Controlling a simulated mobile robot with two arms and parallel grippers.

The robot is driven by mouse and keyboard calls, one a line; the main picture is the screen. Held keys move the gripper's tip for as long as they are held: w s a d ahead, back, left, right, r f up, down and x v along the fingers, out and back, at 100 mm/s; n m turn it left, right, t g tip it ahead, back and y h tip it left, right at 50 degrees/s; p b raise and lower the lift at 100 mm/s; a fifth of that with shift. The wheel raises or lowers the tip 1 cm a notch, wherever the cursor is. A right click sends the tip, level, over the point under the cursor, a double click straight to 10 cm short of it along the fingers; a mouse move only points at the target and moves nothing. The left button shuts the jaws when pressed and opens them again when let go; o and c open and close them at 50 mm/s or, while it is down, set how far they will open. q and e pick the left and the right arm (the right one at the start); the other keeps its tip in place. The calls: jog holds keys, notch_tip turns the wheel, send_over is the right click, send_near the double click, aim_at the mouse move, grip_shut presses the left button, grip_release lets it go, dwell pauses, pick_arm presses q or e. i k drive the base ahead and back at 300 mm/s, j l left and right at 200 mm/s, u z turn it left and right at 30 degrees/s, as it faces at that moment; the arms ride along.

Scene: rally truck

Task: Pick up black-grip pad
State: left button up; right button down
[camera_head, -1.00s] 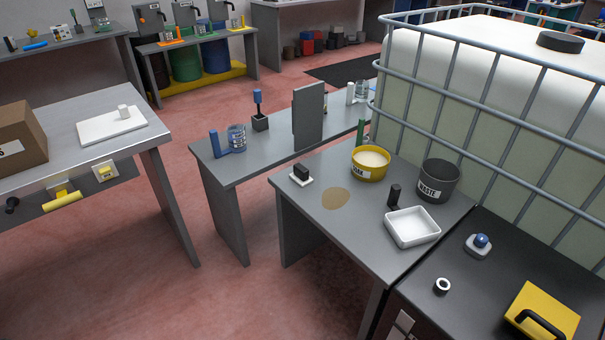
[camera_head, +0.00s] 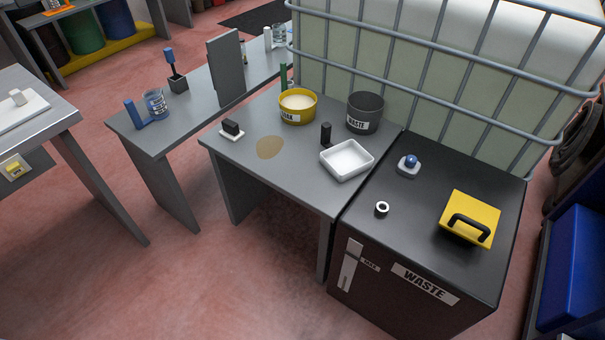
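The black-grip pad (camera_head: 231,130) is a small white pad with a black block grip on top. It lies at the left edge of the grey table (camera_head: 225,155), left of a tan spill patch (camera_head: 269,147). Neither of my grippers shows in the head view.
On the same table stand a yellow tub (camera_head: 297,106), a dark waste bucket (camera_head: 364,112), a small black cylinder (camera_head: 326,133) and a white tray (camera_head: 347,160). A dark waste cabinet (camera_head: 420,255) adjoins at right, with a yellow black-handled lid (camera_head: 470,219). Red floor (camera_head: 215,280) in front is clear.

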aim_at(231, 130)
jog(key=i+j+z, duration=0.1)
jog(key=z, duration=0.25)
jog(key=j+z, duration=0.35)
jog(key=i+j+z, duration=0.1)
jog(key=z, duration=0.3)
